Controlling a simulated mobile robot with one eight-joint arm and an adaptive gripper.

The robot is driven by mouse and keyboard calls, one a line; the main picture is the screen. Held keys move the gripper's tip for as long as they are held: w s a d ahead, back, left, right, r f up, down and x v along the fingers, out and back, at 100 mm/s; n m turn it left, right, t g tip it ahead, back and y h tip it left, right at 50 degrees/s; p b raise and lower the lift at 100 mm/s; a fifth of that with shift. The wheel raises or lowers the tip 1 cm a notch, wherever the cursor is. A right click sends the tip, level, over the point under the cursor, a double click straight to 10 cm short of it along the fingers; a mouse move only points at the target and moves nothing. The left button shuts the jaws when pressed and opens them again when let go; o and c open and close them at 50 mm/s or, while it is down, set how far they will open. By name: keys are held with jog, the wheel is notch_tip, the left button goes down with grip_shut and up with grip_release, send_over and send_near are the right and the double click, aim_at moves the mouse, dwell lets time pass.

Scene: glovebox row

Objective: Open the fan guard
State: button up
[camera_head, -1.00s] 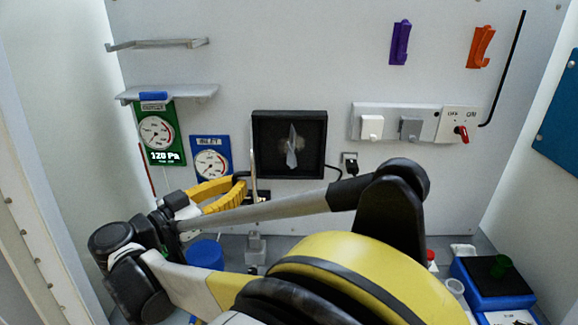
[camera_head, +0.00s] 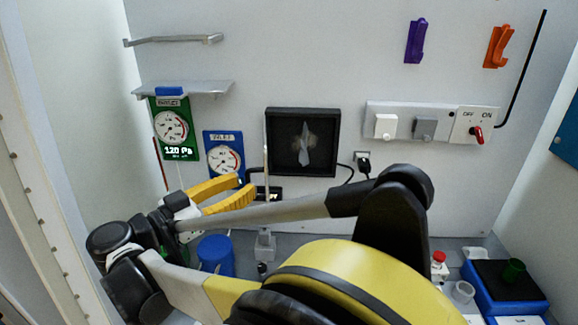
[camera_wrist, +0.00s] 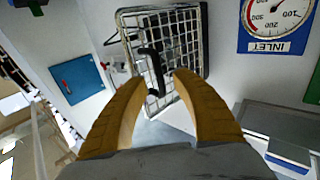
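The fan (camera_head: 303,143) sits in a dark square frame on the back wall. Its pale wire-grid guard (camera_wrist: 172,42) stands swung out from the frame, with a black handle (camera_wrist: 152,66) on its face. In the head view the guard shows nearly edge-on as a thin upright strip (camera_head: 266,162) at the frame's left side. My gripper (camera_head: 246,187) is just left of that strip. In the wrist view my gripper (camera_wrist: 160,80) is open, its yellow fingers apart with the handle showing between and beyond the tips. I cannot tell whether a finger touches the guard.
A green gauge (camera_head: 174,128) and a blue inlet gauge (camera_head: 224,155) hang left of the fan. A socket and switch panel (camera_head: 430,123) is to the right. A blue cylinder (camera_head: 215,255) and a grey fitting (camera_head: 264,245) stand below. A shelf (camera_head: 185,88) juts out above.

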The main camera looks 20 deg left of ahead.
jog(key=v, duration=0.9)
jog(key=shift+s, duration=0.4)
jog(key=shift+a, duration=0.1)
